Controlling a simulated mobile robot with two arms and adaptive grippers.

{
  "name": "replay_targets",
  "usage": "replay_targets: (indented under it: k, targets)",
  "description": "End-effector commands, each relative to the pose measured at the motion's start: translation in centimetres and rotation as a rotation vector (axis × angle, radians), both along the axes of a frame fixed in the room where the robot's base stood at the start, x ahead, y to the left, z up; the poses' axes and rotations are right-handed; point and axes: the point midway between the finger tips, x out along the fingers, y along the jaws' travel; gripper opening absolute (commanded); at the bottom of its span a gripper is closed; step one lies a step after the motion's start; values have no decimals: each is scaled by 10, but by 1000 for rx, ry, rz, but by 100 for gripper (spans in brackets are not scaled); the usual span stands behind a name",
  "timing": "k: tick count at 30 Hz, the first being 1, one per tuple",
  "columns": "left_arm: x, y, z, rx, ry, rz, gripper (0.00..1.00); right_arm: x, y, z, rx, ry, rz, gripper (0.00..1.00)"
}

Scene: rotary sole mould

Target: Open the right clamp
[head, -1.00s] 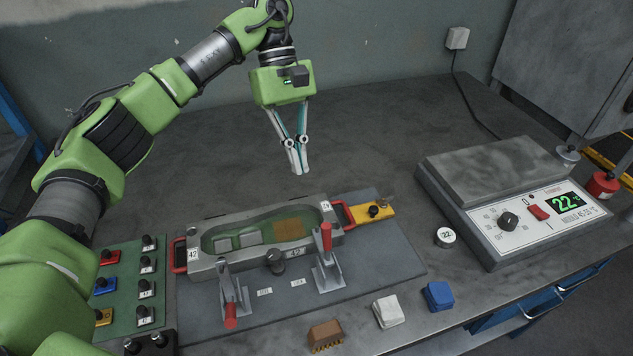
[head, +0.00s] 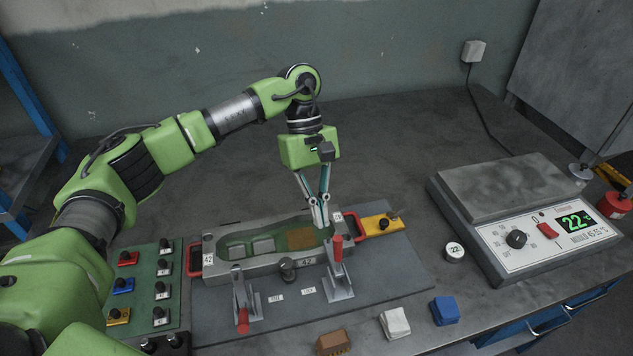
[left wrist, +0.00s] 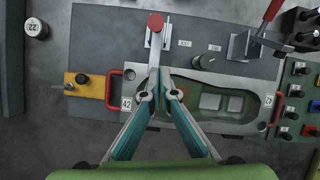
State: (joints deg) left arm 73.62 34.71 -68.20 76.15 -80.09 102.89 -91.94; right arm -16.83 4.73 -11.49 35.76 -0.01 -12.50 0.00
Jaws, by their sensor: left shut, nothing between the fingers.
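The right clamp (head: 338,280) stands at the front right of the mould (head: 222,268), its red handle (head: 337,246) upright. In the left wrist view the handle shows end-on as a red knob (left wrist: 155,22) on a pale lever. My left gripper (head: 321,222) is shut and empty, fingers pointing down over the mould's right end, just behind the red handle. In the left wrist view its tips (left wrist: 158,72) overlap the clamp's lever; I cannot tell whether they touch. The left clamp (head: 243,298) has its red handle lowered toward the front. My right gripper is not in view.
A green panel with knobs (head: 145,285) lies left of the mould. A yellow piece (head: 381,224) sits at its right. A heater box (head: 520,225) stands farther right. The table behind is clear.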

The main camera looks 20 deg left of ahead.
Motion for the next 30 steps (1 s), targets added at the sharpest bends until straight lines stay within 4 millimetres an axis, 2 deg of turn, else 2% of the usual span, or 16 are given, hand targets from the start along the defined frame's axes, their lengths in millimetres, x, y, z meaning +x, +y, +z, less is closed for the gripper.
replay_targets:
  k: [1, 3, 9, 24, 30]
  targets:
    - [-5, -3, -6, 0, 3, -1, 0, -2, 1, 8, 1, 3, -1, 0]
    - [-12, -11, -2, -1, -2, -4, 0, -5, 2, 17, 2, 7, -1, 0]
    - [-27, -27, 0, 0, 0, -1, 0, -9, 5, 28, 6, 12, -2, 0]
    - [-31, -31, -1, 0, -4, 1, 0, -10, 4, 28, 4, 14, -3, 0]
    - [-23, -33, -1, 38, -63, -2, 0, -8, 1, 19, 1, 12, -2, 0]
